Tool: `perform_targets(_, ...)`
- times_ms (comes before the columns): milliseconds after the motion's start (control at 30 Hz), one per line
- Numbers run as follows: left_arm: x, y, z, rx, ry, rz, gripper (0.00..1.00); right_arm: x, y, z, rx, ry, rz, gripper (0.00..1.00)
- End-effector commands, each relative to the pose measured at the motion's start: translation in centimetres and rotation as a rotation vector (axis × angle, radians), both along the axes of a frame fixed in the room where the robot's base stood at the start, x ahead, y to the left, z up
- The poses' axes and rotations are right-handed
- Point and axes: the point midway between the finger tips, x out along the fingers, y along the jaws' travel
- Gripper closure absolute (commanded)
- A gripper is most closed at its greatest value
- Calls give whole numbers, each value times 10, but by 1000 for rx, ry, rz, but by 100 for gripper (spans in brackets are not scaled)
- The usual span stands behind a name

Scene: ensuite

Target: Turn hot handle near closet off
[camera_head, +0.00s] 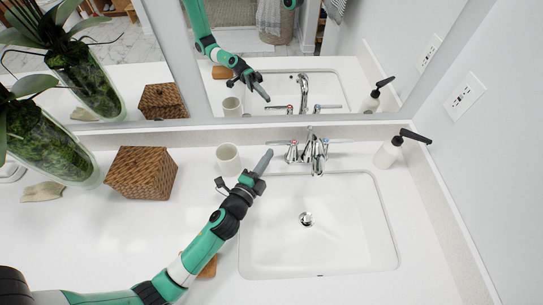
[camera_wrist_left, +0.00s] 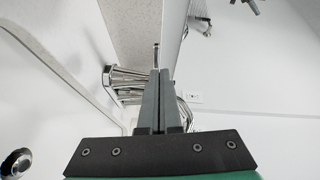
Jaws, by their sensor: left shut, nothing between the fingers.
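The chrome faucet (camera_head: 314,156) stands at the back of the white sink (camera_head: 270,262). Its left handle (camera_head: 292,153) has a red mark and a lever pointing left. Its right handle (camera_head: 325,147) has a blue mark and a lever pointing right. My left gripper (camera_head: 268,153) is shut and empty, its tips just left of the red-marked handle; I cannot tell if they touch. In the left wrist view the closed fingers (camera_wrist_left: 160,74) point past chrome faucet parts (camera_wrist_left: 122,80), partly hidden behind them. My right gripper is not in view.
A white cup (camera_head: 228,158) stands close behind my left wrist. A woven box (camera_head: 143,173) and a plant vase (camera_head: 50,150) stand left. A soap dispenser (camera_head: 388,152) stands right of the faucet. A mirror (camera_head: 350,50) covers the back wall.

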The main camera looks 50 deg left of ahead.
Motion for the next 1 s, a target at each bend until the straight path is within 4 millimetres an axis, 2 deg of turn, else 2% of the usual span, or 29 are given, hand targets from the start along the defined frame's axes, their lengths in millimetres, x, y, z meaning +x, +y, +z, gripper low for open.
perform_targets(33, -5, -10, -1, 0, -2, -10, 100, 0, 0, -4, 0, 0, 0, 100)
perform_targets(100, -24, 4, 7, -1, 3, 0, 100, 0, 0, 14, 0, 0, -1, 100)
perform_targets(200, -48, 16, 11, -2, 2, 0, 100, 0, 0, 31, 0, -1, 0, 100)
perform_targets(400, -81, 33, 13, 1, 0, -4, 100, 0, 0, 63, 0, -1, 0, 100)
perform_targets(600, -93, 37, 9, 1, -6, -9, 100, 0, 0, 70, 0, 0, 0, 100)
perform_targets(1000, -91, 35, 7, 2, -6, -16, 100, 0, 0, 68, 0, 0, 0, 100)
